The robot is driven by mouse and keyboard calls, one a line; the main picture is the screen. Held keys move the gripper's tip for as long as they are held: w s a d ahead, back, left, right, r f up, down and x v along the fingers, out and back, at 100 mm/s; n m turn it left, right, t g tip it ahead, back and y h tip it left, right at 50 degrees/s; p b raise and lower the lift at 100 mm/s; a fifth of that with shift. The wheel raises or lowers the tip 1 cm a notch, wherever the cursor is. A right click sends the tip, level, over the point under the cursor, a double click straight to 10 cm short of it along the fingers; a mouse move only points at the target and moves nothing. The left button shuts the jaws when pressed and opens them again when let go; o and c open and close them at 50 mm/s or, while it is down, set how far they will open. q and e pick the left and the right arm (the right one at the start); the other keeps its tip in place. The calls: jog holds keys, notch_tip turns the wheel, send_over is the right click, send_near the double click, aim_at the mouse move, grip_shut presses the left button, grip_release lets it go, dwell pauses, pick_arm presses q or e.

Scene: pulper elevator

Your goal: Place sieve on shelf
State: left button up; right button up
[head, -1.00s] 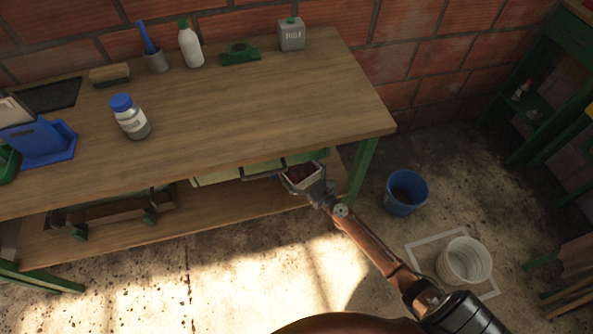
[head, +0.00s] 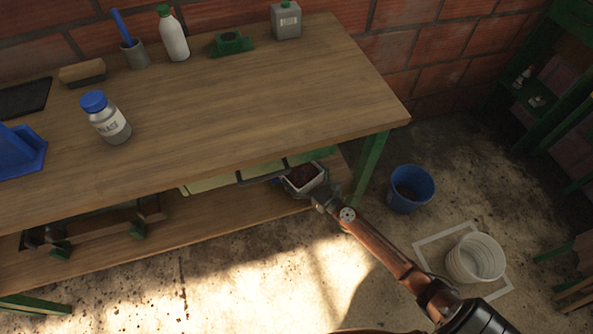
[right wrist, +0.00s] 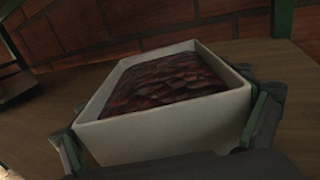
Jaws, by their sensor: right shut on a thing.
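My right gripper (head: 308,188) is shut on a white rectangular box (right wrist: 180,122) with slanted walls, filled with dark red lumps. In the right wrist view a finger grips it on each side, and it sits slightly tilted in the picture. In the head view the box (head: 304,180) is at the right end of the lower shelf (head: 215,222), just below the tabletop's front edge. I cannot tell whether it touches the shelf. No mesh shows, so I cannot tell if this box is the sieve. My left gripper is not in view.
The wooden workbench (head: 230,110) overhangs the shelf. A dark handle-like bar (head: 262,178) and a pale yellow-green thing (head: 205,184) are left of the box. A green leg (head: 370,168) stands close on the right. A blue bucket (head: 411,189) and white bucket (head: 475,258) stand on the floor.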

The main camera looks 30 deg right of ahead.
jog(key=shift+r, duration=0.2)
jog(key=shift+f, duration=0.15)
jog(key=o, duration=1.3)
